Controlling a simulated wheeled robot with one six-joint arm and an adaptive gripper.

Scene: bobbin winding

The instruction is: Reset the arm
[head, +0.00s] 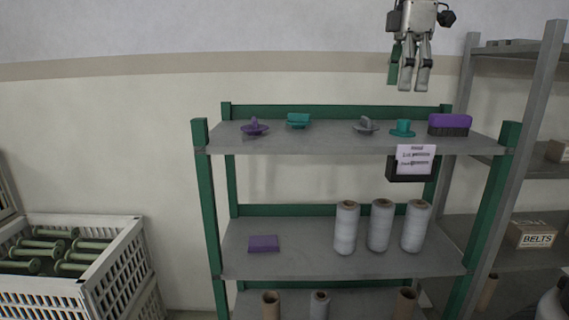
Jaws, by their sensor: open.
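My gripper (408,85) hangs at the top right of the head view, pointing down, with its fingers a little apart. It is open, and nothing shows between the fingers. It is above the right part of the top shelf (330,138) of a green-posted rack. It appears apart from the things on that shelf. The upper part of my arm is cut off by the frame's top edge.
The top shelf holds a purple spindle-like piece (254,127), a teal block (299,120), a grey piece (366,126), a teal piece (402,128) and a purple-topped brush (450,124). Wound cones (380,226) stand below. A white crate (120,270) of green bobbins is left.

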